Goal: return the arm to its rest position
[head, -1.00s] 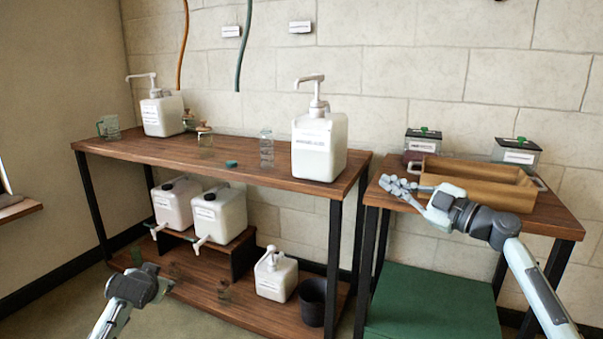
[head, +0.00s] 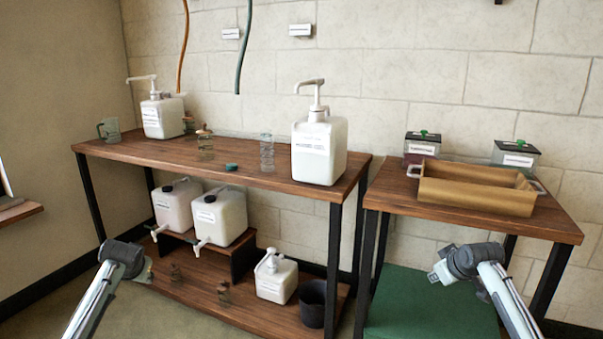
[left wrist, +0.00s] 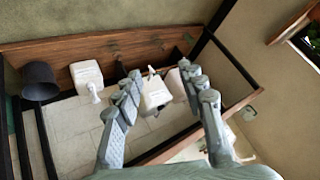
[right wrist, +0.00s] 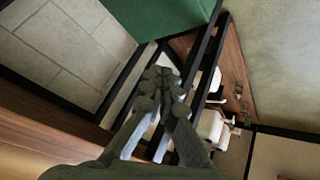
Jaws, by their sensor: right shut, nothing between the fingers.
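My right arm's gripper end (head: 440,272) hangs in front of the right table, below its top and before the green box under it. Its fingers show in the right wrist view (right wrist: 165,92), closed together with nothing between them. My left arm's end (head: 140,268) is low at the left in the head view, in front of the lower shelf; its fingers are hard to make out there. In the left wrist view the left fingers (left wrist: 165,88) stand wide apart and empty, with white containers on the shelf seen beyond them.
A long wooden table (head: 250,178) carries a large pump bottle (head: 318,152), a smaller pump bottle (head: 163,118) and glass jars. Jugs (head: 220,215) and a black bin (head: 312,303) are on its lower shelf. The right table (head: 400,190) holds a brown tray (head: 478,197) and two labelled boxes.

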